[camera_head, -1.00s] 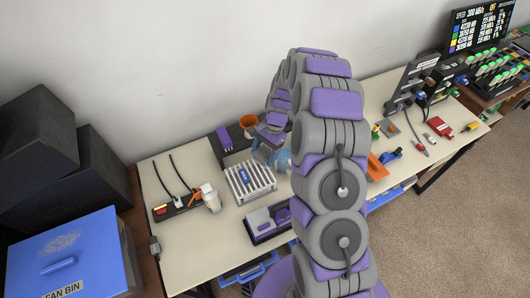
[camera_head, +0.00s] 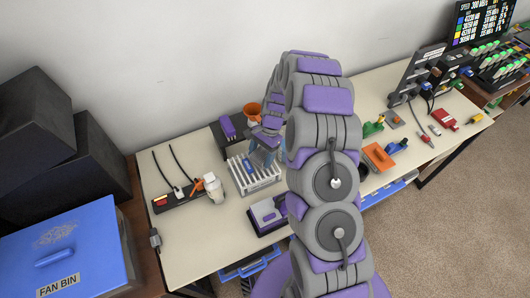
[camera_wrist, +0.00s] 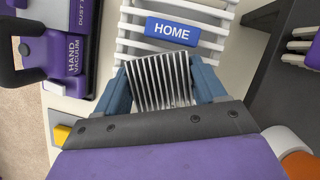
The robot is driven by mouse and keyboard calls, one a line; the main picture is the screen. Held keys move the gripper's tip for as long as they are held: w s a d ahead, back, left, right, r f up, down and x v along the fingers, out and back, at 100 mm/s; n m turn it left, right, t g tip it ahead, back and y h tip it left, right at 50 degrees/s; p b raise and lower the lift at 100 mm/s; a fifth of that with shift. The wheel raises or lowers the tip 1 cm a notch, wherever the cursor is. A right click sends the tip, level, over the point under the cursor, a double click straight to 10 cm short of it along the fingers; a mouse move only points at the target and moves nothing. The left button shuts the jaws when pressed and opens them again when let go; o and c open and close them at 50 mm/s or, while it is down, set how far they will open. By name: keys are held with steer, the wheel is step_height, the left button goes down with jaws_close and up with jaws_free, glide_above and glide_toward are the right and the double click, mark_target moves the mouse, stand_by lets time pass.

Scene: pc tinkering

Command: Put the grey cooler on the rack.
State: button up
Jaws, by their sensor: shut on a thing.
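My gripper (camera_wrist: 163,82) is shut on the grey finned cooler (camera_wrist: 158,84), with one blue finger on each side of it. In the head view my gripper (camera_head: 264,152) is over the back right part of the rack, partly behind my arm; I cannot make out the cooler there. The rack (camera_head: 262,184) is white and slatted, with a blue HOME label (camera_wrist: 172,31). In the wrist view the cooler overlaps the near slats of the rack (camera_wrist: 132,28), just below the label. I cannot tell whether it touches them.
A purple and black hand vacuum (camera_wrist: 70,50) lies beside the rack. A black tray (camera_head: 216,138) and an orange cup (camera_head: 253,107) are behind it. A white bottle (camera_head: 215,187) and power strip (camera_head: 178,198) are left. Orange and blue parts (camera_head: 378,157) lie right of my arm.

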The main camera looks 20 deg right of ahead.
steer(key=shift+a, duration=0.4)
steer(key=shift+d, duration=1.2)
steer(key=shift+d+f, duration=0.2)
steer(key=shift+a+f, duration=0.25)
steer(key=shift+a, duration=0.95)
steer(key=o, duration=0.8)
steer(key=shift+d, duration=0.1)
steer(key=o, duration=0.4)
steer(key=shift+d, duration=0.95)
steer(key=shift+a+r, duration=0.1)
steer(key=shift+a, duration=0.25)
steer(key=shift+w+a+r, duration=0.15)
steer(key=shift+r, duration=0.1)
steer(key=shift+d+f+p+v, duration=0.1)
steer(key=shift+d+p+v, duration=0.35)
steer(key=shift+v, duration=2.4)
steer(key=shift+d+f+p+v, duration=0.1)
steer(key=shift+p+v, duration=0.5)
steer(key=shift+v, duration=2.2)
steer(key=shift+d+f+p+v, duration=0.1)
steer(key=shift+d+p+v, duration=0.35)
steer(key=shift+v, duration=2.4)
